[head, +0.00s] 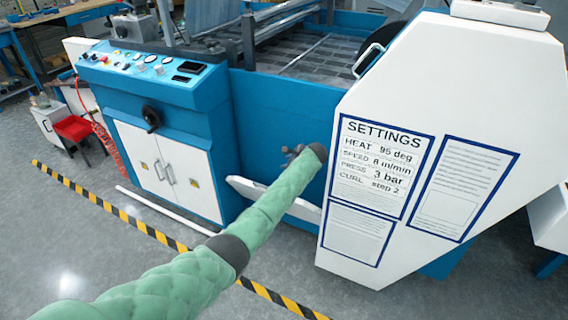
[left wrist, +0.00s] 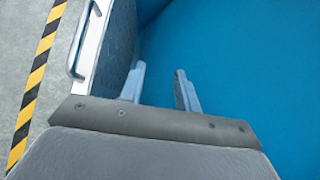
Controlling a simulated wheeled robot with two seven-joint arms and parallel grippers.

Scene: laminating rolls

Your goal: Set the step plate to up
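The step plate (head: 247,188) is a pale slab low on the front of the blue machine, partly hidden behind my green left arm. In the left wrist view, a plate with a grey textured face (left wrist: 117,45), a white edge and a metal handle (left wrist: 80,45) stands at the left, beside the blue panel. I take it to be the step plate. My left gripper (head: 289,154) is over the blue front in the head view. In the left wrist view its two fingers (left wrist: 160,85) are apart with nothing between them. The left finger overlaps the plate's face; contact is unclear. My right gripper is out of view.
A control cabinet (head: 165,130) with knobs and a black handle stands at left. A white side cover (head: 450,90) with a settings sign (head: 380,168) stands at right. Yellow-black floor tape (head: 130,218) runs along the front; the grey floor before it is clear.

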